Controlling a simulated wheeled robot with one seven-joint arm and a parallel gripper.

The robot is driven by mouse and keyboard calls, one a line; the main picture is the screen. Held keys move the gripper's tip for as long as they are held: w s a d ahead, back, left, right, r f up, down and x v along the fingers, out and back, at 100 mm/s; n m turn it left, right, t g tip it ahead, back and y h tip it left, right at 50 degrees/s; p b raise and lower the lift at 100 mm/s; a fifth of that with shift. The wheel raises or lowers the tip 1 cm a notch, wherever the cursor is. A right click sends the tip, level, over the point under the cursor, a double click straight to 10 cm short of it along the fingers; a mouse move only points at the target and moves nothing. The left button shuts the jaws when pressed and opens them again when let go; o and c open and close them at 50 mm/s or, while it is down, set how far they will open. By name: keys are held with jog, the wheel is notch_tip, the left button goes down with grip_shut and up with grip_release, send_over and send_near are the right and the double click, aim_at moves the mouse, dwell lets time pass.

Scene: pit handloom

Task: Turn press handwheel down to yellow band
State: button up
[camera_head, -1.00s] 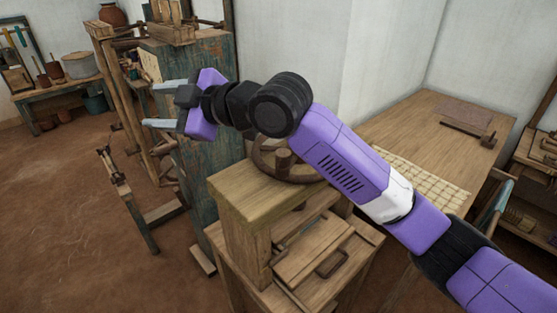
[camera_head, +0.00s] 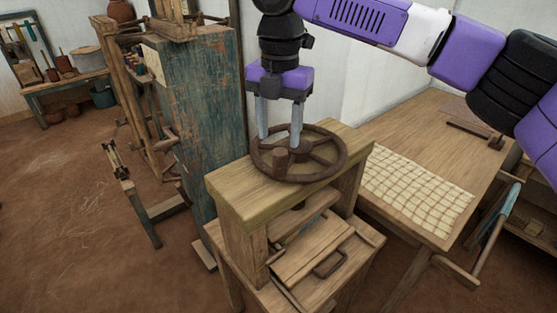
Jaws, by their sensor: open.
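The press handwheel (camera_head: 300,180) is a dark brown spoked wheel lying flat on top of the wooden press (camera_head: 238,199). A short upright peg (camera_head: 280,158) stands on the wheel's near left part. My gripper (camera_head: 279,142) points straight down over the wheel, with its two pale fingers apart and nothing seen held. The fingertips overlap the wheel's left half in this view, one to each side above the peg. I cannot tell whether they touch it. The screw below the wheel is mostly hidden by the press's top beam, and I see no yellow band.
A tall weathered blue-green cabinet (camera_head: 202,110) stands close left of the press. A wooden table (camera_head: 385,135) with a checked cream cloth (camera_head: 416,194) is to the right. White walls close in behind. The earthen floor at left is mostly open.

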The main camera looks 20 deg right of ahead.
aim_at(280, 152)
jog(key=shift+s+d, duration=0.1)
jog(key=shift+s, duration=0.1)
jog(key=shift+f+n, duration=0.3)
notch_tip(280, 152, down, 7)
jog(key=shift+f+p, duration=0.15)
jog(key=shift+p, duration=0.3)
jog(key=shift+w, duration=0.1)
grip_shut()
dwell(0.9)
